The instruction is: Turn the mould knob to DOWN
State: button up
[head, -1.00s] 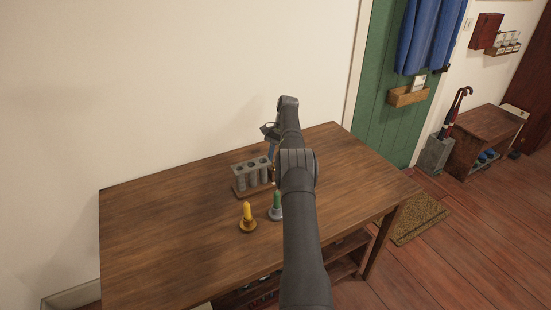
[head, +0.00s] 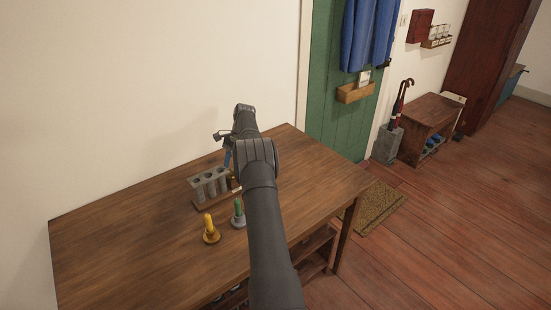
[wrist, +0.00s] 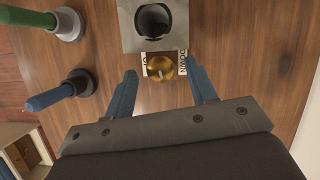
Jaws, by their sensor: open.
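The mould (head: 210,184) is a grey block with several round openings on the wooden table. In the wrist view, one opening of the mould (wrist: 130,37) shows at the top. Just below it is a round brass knob (wrist: 161,67) on a white label plate. "DOWN" reads along the plate's right side; the lettering on the left is partly hidden. My gripper (wrist: 164,74) is open, its two blue fingers on either side of the knob with gaps showing. Contact is not visible. In the head view my arm hides the knob.
A yellow candle (head: 210,229) and a green candle (head: 238,210) stand in holders in front of the mould. A blue candle (wrist: 45,99) stands in a dark holder left of my gripper in the wrist view. The table's left part is clear.

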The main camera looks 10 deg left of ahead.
jog(key=m, duration=0.2)
jog(key=m+t+y, duration=0.1)
jog(key=m, duration=0.1)
jog(key=shift+s+d, duration=0.15)
jog(key=v, duration=1.7)
jog(key=s+d+f+g+y, duration=0.5)
jog(key=s+d+f+y, duration=0.1)
jog(key=d+y, duration=0.15)
jog(key=shift+t, duration=0.3)
jog(key=w+a+f, duration=0.1)
jog(key=a+f, duration=0.2)
jog(key=a, duration=0.1)
jog(key=a+f, duration=0.4)
jog(key=w+a+f, duration=0.1)
jog(key=a+f, duration=0.2)
jog(key=f, duration=0.1)
jog(key=shift+w+a, duration=0.35)
jog(key=shift+a, duration=0.05)
jog(key=shift+r+m+y, duration=0.15)
jog(key=shift+m+y, duration=0.1)
jog(key=shift+m, duration=0.05)
jog(key=shift+s+d+m+t+y, duration=0.15)
jog(key=shift+m+t+y, duration=0.25)
jog(key=shift+m+t, duration=0.55)
